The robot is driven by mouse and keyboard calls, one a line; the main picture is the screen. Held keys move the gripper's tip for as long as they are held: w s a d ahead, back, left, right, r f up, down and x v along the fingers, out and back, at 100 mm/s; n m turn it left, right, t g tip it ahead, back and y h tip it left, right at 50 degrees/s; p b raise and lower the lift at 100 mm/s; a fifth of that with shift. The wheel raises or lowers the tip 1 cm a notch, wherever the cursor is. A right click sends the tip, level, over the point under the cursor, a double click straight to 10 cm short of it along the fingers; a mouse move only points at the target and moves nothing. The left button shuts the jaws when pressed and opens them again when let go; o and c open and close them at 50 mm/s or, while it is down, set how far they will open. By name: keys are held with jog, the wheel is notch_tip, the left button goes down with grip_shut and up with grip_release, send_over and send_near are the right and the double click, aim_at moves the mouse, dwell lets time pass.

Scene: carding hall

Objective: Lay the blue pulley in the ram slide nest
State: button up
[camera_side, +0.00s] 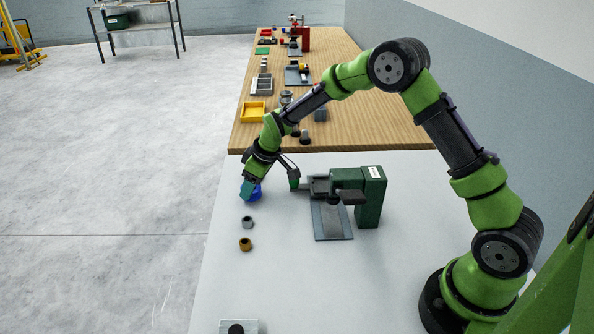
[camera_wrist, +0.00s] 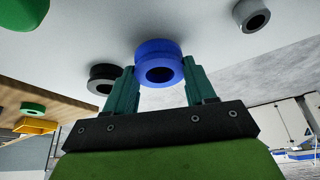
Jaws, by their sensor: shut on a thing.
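The blue pulley (camera_side: 257,193) is near the left edge of the white table. It also shows in the wrist view (camera_wrist: 158,62), with its dark bore facing the camera. My gripper (camera_side: 248,190) is shut on it; in the wrist view the teal fingers (camera_wrist: 162,82) stand on either side of it. The green ram slide machine (camera_side: 371,196) stands to the right of the gripper, with a grey base plate (camera_side: 331,222) in front. I cannot clearly make out the nest; a grey block on the machine's left side may be part of it.
A black pulley (camera_wrist: 102,78) shows left of the fingers in the wrist view. A wooden bench behind holds a yellow bin (camera_side: 253,112) and other parts.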

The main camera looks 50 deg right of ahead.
notch_tip(320, 180, up, 8)
jog(key=s+d+r+m+h, duration=0.1)
jog(key=s+d+r, duration=0.15)
jog(key=d, duration=0.55)
jog(key=s+d+r+m, duration=0.15)
jog(key=s+d, duration=0.25)
jog(key=d, duration=0.4)
jog(key=s+f+n+y, duration=0.1)
jog(key=s+n, duration=0.2)
jog(key=s, duration=0.3)
jog(key=f, duration=1)
jog(key=shift+s+a, duration=0.1)
jog(key=shift+a, duration=0.15)
jog(key=shift+f, duration=0.1)
jog(key=o, duration=1.3)
jog(key=shift+c, duration=0.2)
